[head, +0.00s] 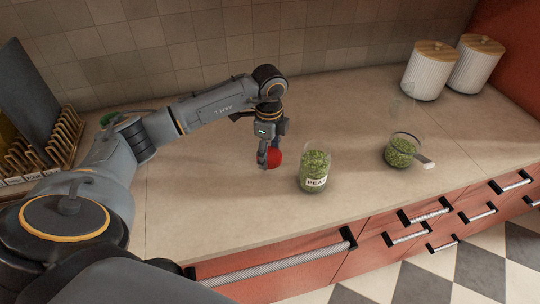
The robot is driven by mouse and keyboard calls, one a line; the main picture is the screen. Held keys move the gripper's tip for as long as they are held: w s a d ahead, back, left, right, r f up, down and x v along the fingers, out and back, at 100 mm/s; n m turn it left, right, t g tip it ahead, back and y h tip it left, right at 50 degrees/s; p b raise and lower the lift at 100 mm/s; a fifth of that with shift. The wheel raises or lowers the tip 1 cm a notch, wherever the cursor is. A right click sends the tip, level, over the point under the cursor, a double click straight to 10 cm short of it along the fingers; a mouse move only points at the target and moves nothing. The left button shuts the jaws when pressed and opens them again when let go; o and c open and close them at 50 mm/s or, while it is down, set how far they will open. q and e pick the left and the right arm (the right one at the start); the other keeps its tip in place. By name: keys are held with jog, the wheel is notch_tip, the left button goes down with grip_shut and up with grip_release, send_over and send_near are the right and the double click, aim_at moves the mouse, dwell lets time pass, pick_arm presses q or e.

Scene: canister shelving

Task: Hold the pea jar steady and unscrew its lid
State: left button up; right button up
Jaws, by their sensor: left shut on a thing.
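The pea jar (314,172) is a clear glass jar full of green peas, with a white label reading "PEA". It stands upright on the counter right of my left gripper, and no lid shows on its top. My left gripper (268,156) points down and is shut on a round red thing (275,158), which looks like the lid. The fingers hide part of it. It is left of the jar and apart from it; its exact height above the counter is hard to tell. My right gripper is not in view.
A glass container of green peas (400,153) with a pale-ended handle stands to the right. Two white ribbed canisters (428,75) with wooden lids stand at the back right. A wooden rack (62,142) is left. The counter's middle is clear.

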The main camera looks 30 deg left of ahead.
aim_at(270, 153)
pick_arm(q)
jog(key=shift+w+f, duration=0.2)
jog(key=f+p, duration=0.2)
jog(key=f, duration=0.1)
jog(key=shift+w+a, duration=0.1)
jog(key=shift+w, duration=0.1)
jog(key=shift+f, duration=0.25)
jog(key=shift+f, duration=0.1)
jog(key=shift+f, duration=0.15)
jog(key=o, duration=1.3)
jog(key=shift+c, duration=0.2)
